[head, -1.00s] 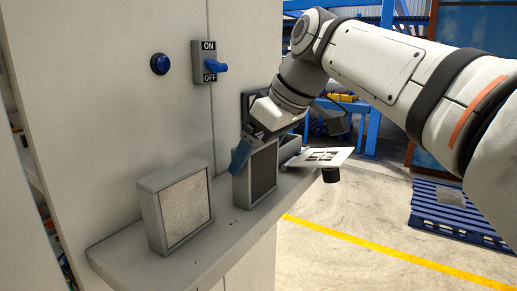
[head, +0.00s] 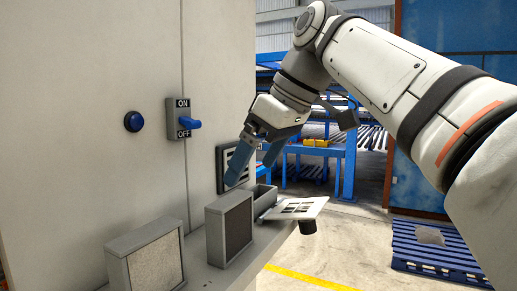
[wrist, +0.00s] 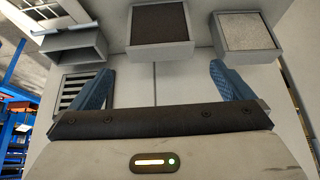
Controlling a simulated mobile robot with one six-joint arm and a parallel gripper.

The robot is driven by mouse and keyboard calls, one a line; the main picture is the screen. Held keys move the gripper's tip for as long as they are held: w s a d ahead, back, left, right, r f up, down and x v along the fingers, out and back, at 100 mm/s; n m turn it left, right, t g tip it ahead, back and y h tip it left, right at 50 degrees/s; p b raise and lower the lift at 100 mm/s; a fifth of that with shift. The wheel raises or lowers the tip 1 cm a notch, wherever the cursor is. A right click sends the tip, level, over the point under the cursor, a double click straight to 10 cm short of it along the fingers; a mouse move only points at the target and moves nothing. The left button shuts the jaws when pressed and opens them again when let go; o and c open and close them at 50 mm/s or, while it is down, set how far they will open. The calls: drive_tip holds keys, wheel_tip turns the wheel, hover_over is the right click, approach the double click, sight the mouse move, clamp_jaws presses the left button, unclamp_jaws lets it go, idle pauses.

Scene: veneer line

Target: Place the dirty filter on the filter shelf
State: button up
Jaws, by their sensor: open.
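The dark-faced filter (head: 230,228), which looks like the dirty one, stands upright on the filter shelf (head: 262,240). It also shows at the top of the wrist view (wrist: 160,25). A light-faced filter (head: 147,262) stands to its left on the shelf, and also shows in the wrist view (wrist: 248,35). My gripper (head: 253,168) is open and empty, above the dark filter and apart from it. In the wrist view its blue fingers (wrist: 163,85) are spread wide with nothing between them.
A slatted vent (head: 224,168) is in the cabinet wall behind my gripper. An open grey box (head: 266,198) and a white slotted cover with a black knob (head: 296,208) sit right of the dark filter. An ON/OFF lever (head: 184,121) and blue button (head: 133,121) are on the wall.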

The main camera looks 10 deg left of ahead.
drive_tip(key=shift+v, duration=1.1)
drive_tip(key=shift+d+f, duration=0.1)
drive_tip(key=s+d+f+m+h, duration=0.2)
drive_tip(key=d+f, duration=0.4)
drive_tip(key=f, duration=0.6)
drive_tip(key=s+d+f+m+t+h, duration=0.1)
drive_tip(key=s+d+f+m, duration=0.4)
drive_tip(key=f, duration=0.8)
drive_tip(key=s+d+f+m+h, duration=0.2)
drive_tip(key=d+f+m, duration=0.4)
drive_tip(key=f, duration=0.7)
drive_tip(key=shift+s+d+h, duration=0.3)
drive_tip(key=shift+s+d, duration=0.45)
drive_tip(key=shift+s, duration=0.1)
drive_tip(key=shift+f, duration=0.1)
